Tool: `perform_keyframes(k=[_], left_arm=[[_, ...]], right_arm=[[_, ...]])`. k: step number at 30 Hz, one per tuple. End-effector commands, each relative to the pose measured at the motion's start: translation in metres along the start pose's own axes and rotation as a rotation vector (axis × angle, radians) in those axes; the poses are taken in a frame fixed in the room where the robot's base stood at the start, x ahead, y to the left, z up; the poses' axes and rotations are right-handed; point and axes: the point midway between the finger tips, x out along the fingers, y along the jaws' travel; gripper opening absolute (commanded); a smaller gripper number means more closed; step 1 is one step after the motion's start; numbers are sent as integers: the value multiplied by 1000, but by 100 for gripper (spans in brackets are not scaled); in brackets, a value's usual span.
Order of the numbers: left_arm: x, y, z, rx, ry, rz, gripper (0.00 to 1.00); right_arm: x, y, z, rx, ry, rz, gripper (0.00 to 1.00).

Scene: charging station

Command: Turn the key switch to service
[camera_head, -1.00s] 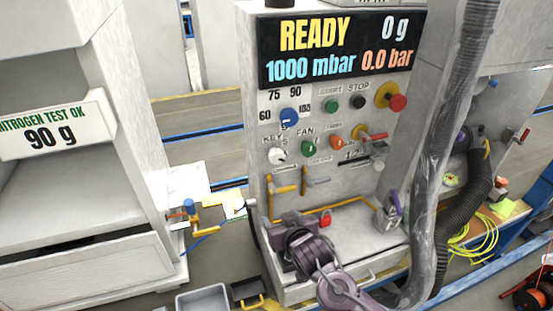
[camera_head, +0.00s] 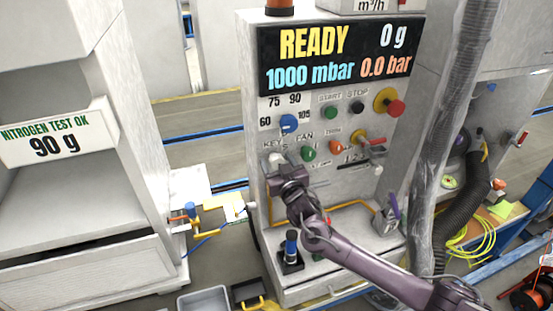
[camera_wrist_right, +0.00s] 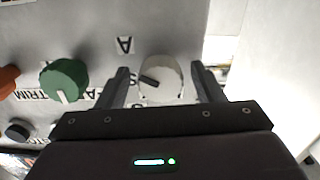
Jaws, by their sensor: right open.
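The key switch is a white round knob (camera_head: 274,158) under the KEY label at the lower left of the grey panel. My right gripper (camera_head: 279,170) is in front of it and hides much of it in the head view. In the right wrist view the knob (camera_wrist_right: 168,88) has a dark pointer bar and lies between the two fingers of my right gripper (camera_wrist_right: 160,72). The fingers are open, with a gap visible on each side of the knob. The lettering around the knob is partly hidden. My left gripper is not in view.
A green FAN knob (camera_head: 308,154) sits close beside the key switch, with a blue dial (camera_head: 288,122) above. A red emergency button (camera_head: 396,107) is at the panel's right. A blue-handled item (camera_head: 291,245) stands on the ledge below. A thick hose (camera_head: 445,130) hangs at right.

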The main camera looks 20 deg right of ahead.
Motion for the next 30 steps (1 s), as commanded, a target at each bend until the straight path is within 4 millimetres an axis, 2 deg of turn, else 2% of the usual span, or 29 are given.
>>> perform_keyframes(k=[11, 14, 21, 30], left_arm=[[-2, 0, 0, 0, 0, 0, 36], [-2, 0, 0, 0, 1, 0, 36], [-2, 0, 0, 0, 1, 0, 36], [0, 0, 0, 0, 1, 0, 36]], right_arm=[[6, 0, 0, 1, -1, -1, 61], [6, 0, 0, 1, -1, -1, 51], [6, 0, 0, 1, -1, -1, 19], [6, 0, 1, -31, -1, -1, 17]])
